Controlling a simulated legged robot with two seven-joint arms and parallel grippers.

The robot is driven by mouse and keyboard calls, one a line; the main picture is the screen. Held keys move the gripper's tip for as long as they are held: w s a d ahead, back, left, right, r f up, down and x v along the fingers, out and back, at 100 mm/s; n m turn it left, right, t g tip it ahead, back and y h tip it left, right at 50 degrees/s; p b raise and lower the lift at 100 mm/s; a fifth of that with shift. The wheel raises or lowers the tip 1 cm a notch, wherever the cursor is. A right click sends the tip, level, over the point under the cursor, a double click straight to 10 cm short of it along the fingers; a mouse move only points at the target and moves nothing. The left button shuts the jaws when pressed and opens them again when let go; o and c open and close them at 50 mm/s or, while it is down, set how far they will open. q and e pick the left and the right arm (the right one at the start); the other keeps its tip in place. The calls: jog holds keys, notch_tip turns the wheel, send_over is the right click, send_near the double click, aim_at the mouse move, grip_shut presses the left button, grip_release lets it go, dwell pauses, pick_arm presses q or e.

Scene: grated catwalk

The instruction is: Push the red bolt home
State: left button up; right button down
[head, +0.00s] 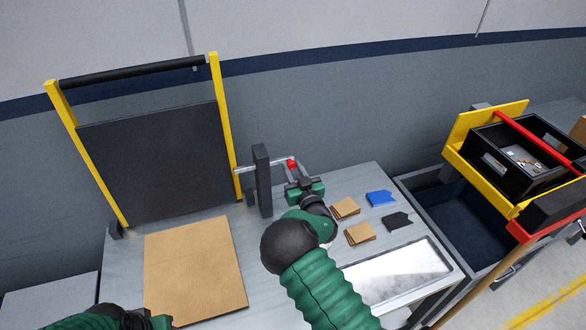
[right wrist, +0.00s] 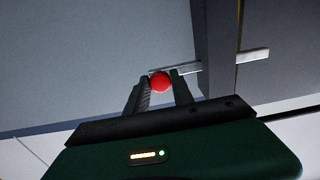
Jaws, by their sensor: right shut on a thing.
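The bolt is a grey bar (right wrist: 253,55) with a red knob (head: 292,163). The bar runs through a dark upright post (head: 262,180) beside the yellow-framed dark panel (head: 160,155), and its far end reaches the right yellow upright. I cannot tell whether it enters it. My right gripper (head: 298,172) is shut on the red knob, which shows between its fingertips in the right wrist view (right wrist: 160,82). My left gripper (head: 146,318) is partly in view at the bottom left, cut off by the picture edge; its jaws cannot be made out.
A brown board (head: 195,265) lies on the grey table (head: 125,270). Brown pads (head: 345,208), a blue piece (head: 380,198) and a black piece (head: 397,220) lie right of my right arm. A pale tray (head: 400,272) is in front. A black bin (head: 520,160) stands on the right.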

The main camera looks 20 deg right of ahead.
aim_at(279, 162)
jog(key=shift+a+r+b, duration=0.15)
jog(key=shift+a+b, duration=0.05)
jog(key=shift+a, duration=0.65)
jog(key=shift+a+r+b, duration=0.1)
jog(key=shift+a+b, duration=0.05)
jog(key=shift+a, duration=0.7)
jog(key=c, duration=1.3)
grip_release()
jog(key=shift+a, duration=0.15)
jog(key=shift+o, duration=0.9)
jog(key=shift+f, duration=0.1)
jog(key=shift+f, duration=0.1)
